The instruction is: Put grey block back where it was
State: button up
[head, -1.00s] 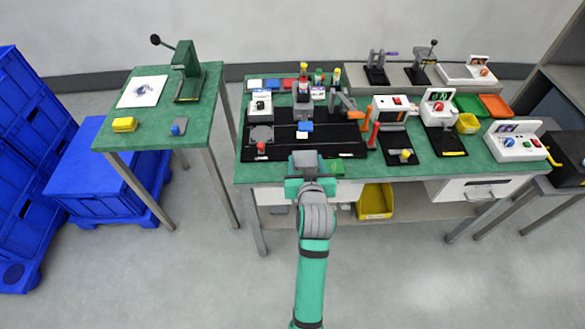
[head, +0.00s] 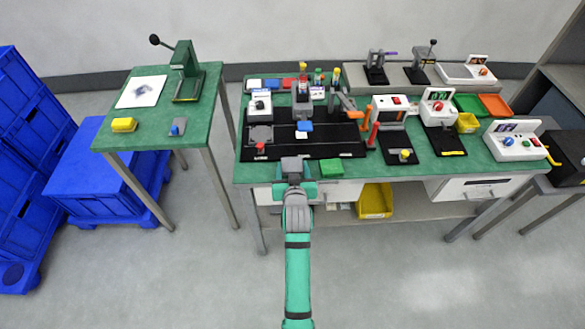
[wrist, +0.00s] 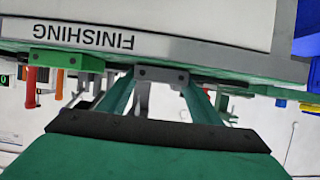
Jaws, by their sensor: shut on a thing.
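The grey block (head: 291,166) is held at the end of my gripper (head: 293,178), in front of the workbench's near edge in the head view. In the wrist view the block (wrist: 162,75) sits between the two green fingers of my gripper (wrist: 160,88), which are shut on it. It appears close to the bench edge; I cannot tell whether it touches. A green block (head: 331,168) lies at the bench's front edge, right of my gripper. It also shows in the wrist view (wrist: 65,60).
The green workbench (head: 420,176) carries a black fixture board (head: 340,140) and several machines. A yellow bin (head: 374,202) sits on the shelf below. A smaller green table (head: 150,142) stands at the left, with blue crates (head: 90,195) beyond. The floor between the tables is clear.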

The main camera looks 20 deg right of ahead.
jog(key=o, duration=1.1)
jog(key=shift+f, duration=0.1)
jog(key=shift+s+r, duration=0.2)
jog(key=shift+s, duration=0.05)
jog(key=s+a+r+n+y, duration=0.1)
jog(key=s+a, duration=0.5)
jog(key=s, duration=0.8)
jog(key=s+a+r+n+t+y, duration=0.1)
jog(key=s+a, duration=0.6)
jog(key=s, duration=0.8)
jog(key=s+a+r+n+t+y, duration=0.1)
jog(key=s+a, duration=0.5)
jog(key=s, duration=0.8)
jog(key=shift+s+a+r+y, duration=0.25)
jog(key=shift+s+r+y, duration=0.15)
